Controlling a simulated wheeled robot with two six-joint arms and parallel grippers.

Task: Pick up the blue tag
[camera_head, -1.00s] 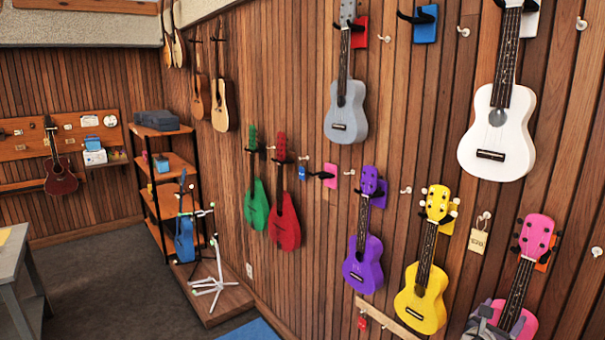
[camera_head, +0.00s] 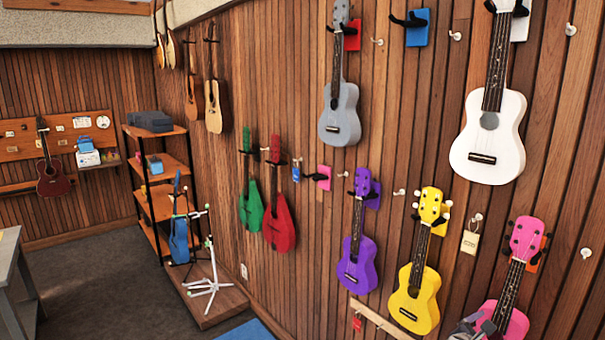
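A small blue tag (camera_head: 296,174) hangs on the wood-slat wall, just right of the red ukulele (camera_head: 279,215) and left of a pink hanger plate (camera_head: 324,177). It is small in the picture and nothing covers it. A grey part that looks like my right gripper (camera_head: 468,328) shows at the bottom edge, in front of the pink ukulele's lower body. It is well to the right of and below the blue tag in the picture. Its fingers are too unclear to tell whether they are open or shut. My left gripper is not in view.
Purple (camera_head: 357,245), yellow (camera_head: 415,280) and pink (camera_head: 510,285) ukuleles hang along the wall. A beige tag (camera_head: 469,242) and a red tag (camera_head: 357,324) hang lower. A shelf rack (camera_head: 160,203) and a white stand (camera_head: 210,275) are at left. The carpet (camera_head: 100,285) has free room.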

